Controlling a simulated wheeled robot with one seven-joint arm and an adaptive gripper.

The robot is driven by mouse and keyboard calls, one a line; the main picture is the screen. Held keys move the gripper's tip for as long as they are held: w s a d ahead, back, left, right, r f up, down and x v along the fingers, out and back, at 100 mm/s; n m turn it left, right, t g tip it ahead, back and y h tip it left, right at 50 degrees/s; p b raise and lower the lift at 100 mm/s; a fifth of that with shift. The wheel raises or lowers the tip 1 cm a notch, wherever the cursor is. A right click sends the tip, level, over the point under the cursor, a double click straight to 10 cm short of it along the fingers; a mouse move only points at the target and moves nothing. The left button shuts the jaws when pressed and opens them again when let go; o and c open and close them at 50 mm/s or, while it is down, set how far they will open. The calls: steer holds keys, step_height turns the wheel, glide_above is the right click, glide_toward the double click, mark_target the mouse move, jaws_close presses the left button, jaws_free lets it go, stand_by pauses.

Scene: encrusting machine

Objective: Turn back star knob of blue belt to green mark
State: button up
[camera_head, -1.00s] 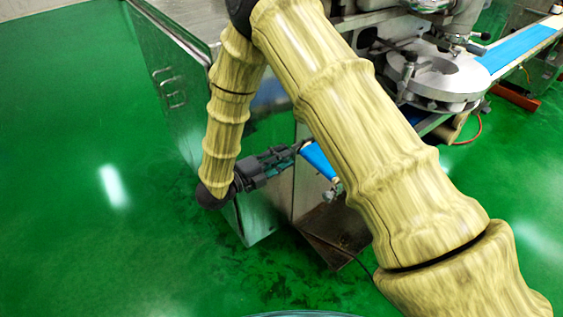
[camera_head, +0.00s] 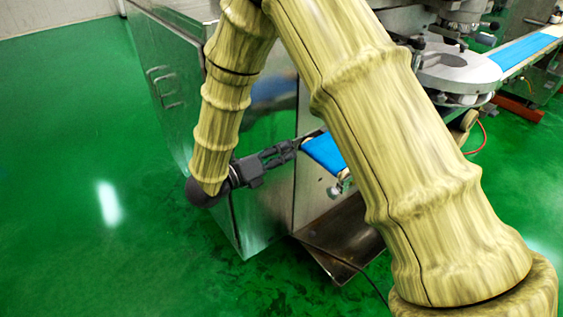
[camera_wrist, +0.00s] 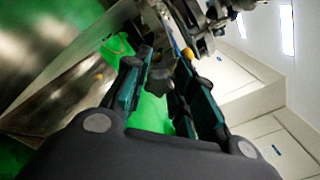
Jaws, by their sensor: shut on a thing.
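The short blue belt (camera_head: 325,152) sticks out from the machine's side in the head view. My gripper (camera_head: 293,148) is at its left end, beside the machine's steel wall. In the wrist view my gripper (camera_wrist: 164,66) has its two fingers closed about a small dark part, which looks like the black star knob (camera_wrist: 161,76). The knob's shape is blurred there, and it is too small to make out in the head view. I cannot make out the green mark in either view.
A steel cabinet (camera_head: 268,195) stands close by my gripper. A metal tray (camera_head: 343,243) and a cable lie below the belt. A round machine table (camera_head: 458,72) and a longer blue belt (camera_head: 520,48) are at the upper right. The green floor (camera_head: 60,200) at left is clear.

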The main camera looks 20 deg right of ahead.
steer(key=shift+f+m+b, duration=0.15)
steer(key=shift+m+b, duration=0.85)
steer(key=shift+b, duration=0.15)
steer(key=o, duration=1)
steer(key=shift+o, duration=0.2)
steer(key=shift+a, duration=0.1)
steer(key=v, duration=1.2)
steer(key=shift+s, duration=0.1)
